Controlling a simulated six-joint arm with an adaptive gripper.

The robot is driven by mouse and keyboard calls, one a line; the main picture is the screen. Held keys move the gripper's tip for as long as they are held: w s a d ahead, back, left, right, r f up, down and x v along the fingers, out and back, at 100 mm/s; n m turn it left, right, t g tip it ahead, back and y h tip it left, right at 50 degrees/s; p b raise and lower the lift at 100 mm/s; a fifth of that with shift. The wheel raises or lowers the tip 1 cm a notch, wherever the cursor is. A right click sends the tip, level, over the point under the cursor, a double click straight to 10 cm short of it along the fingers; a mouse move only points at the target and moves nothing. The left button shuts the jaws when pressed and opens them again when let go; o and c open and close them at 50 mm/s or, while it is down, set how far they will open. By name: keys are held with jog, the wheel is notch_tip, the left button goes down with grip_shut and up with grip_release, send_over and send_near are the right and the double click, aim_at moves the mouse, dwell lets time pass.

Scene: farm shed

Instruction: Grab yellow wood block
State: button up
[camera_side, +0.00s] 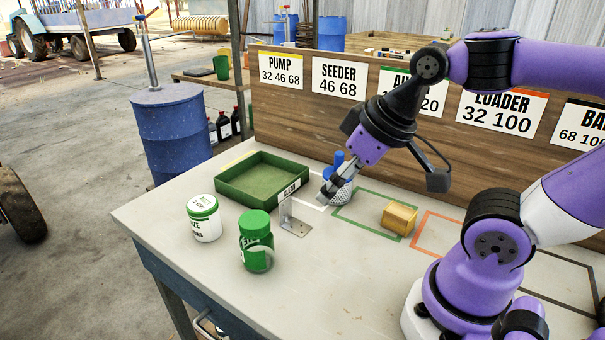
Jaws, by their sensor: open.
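The yellow wood block (399,217) lies on the table inside the green outlined rectangle, near its right side. It looks like a short, faceted wooden piece. My gripper (322,200) is open and points down and to the left, to the left of the block and apart from it. It is close to a blue-topped item with a speckled white body (343,190), partly hidden behind the fingers. I cannot tell whether the fingers touch that item.
A green tray (225,193) stands at the back left. A metal bracket (293,222) stands in front of my gripper. A white jar (204,218) and a green jar (256,243) are at the left. A wooden board (290,112) with labels borders the back. The front table is clear.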

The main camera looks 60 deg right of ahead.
jog(key=m+g, duration=0.2)
jog(key=g, duration=0.4)
send_over(401, 211)
notch_tip(401, 211, down, 7)
jog(key=shift+r, duration=0.1)
notch_tip(401, 211, down, 4)
jog(key=shift+r, duration=0.1)
jog(key=shift+n, duration=0.3)
notch_tip(401, 211, down, 6)
jog(key=shift+r, duration=0.15)
jog(key=c, duration=1.2)
